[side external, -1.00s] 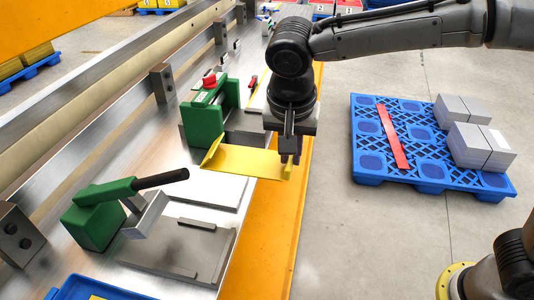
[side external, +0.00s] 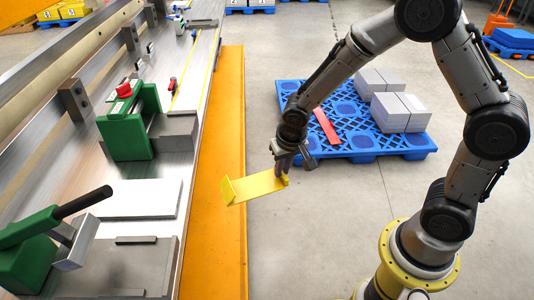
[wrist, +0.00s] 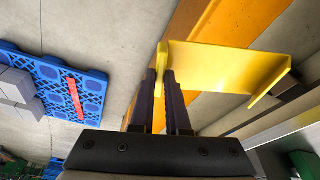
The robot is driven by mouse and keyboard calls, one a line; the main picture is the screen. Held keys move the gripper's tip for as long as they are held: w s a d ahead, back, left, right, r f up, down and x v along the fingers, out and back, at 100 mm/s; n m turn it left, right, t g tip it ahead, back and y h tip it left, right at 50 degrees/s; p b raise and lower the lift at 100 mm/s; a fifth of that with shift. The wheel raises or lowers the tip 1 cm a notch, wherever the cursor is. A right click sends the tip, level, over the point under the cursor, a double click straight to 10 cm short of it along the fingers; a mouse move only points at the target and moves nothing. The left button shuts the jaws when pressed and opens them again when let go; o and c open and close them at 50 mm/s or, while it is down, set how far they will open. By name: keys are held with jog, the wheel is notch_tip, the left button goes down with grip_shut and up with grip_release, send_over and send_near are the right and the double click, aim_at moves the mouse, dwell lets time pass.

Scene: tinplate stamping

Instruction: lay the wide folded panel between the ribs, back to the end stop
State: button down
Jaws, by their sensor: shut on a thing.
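The wide folded panel (side external: 256,188) is yellow sheet with an upturned flange at each end. My gripper (side external: 283,172) is shut on its right-hand flange. The panel hangs out to the left, roughly level, above the orange strip and the floor beside the bench. In the wrist view, the fingertips (wrist: 166,75) pinch the near flange and the panel (wrist: 215,65) extends right. A grey plate (side external: 105,262) at the front of the bench carries low ribs (side external: 136,240). A metal block (side external: 78,243) stands at its left; I cannot tell whether it is the end stop.
A green toggle clamp (side external: 28,255) with a black handle stands beside the plate. A white plate (side external: 140,199) and a green frame (side external: 128,130) lie farther back. A blue pallet (side external: 350,150) with grey blocks and a red strip (side external: 326,126) stands on the floor.

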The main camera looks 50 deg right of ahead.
jog(key=shift+d+f+n, duration=0.25)
jog(key=shift+f+n, duration=0.35)
jog(key=shift+w+d+f+n+y, duration=0.25)
jog(key=shift+f+n, duration=0.25)
jog(key=shift+n, duration=0.4)
jog(key=shift+w+a+n+y, duration=0.1)
jog(key=shift+w+n+y, duration=0.2)
jog(key=shift+n, duration=0.3)
jog(key=shift+w+a+r+n+t, duration=0.2)
jog(key=shift+w+n+t, duration=0.1)
jog(key=shift+n, duration=0.1)
jog(key=a+r, duration=1.3)
jog(key=a, duration=0.2)
jog(key=s+a+m+h, duration=0.1)
jog(key=s+a+m, duration=0.2)
jog(key=a, duration=0.7)
jog(key=s+a+m+h, duration=0.1)
jog(key=s+a+m, duration=0.3)
jog(key=a, duration=0.6)
jog(key=shift+r+m+g, duration=0.25)
jog(key=shift+m+g, duration=0.15)
jog(key=shift+m, duration=0.5)
jog(key=shift+a, duration=0.1)
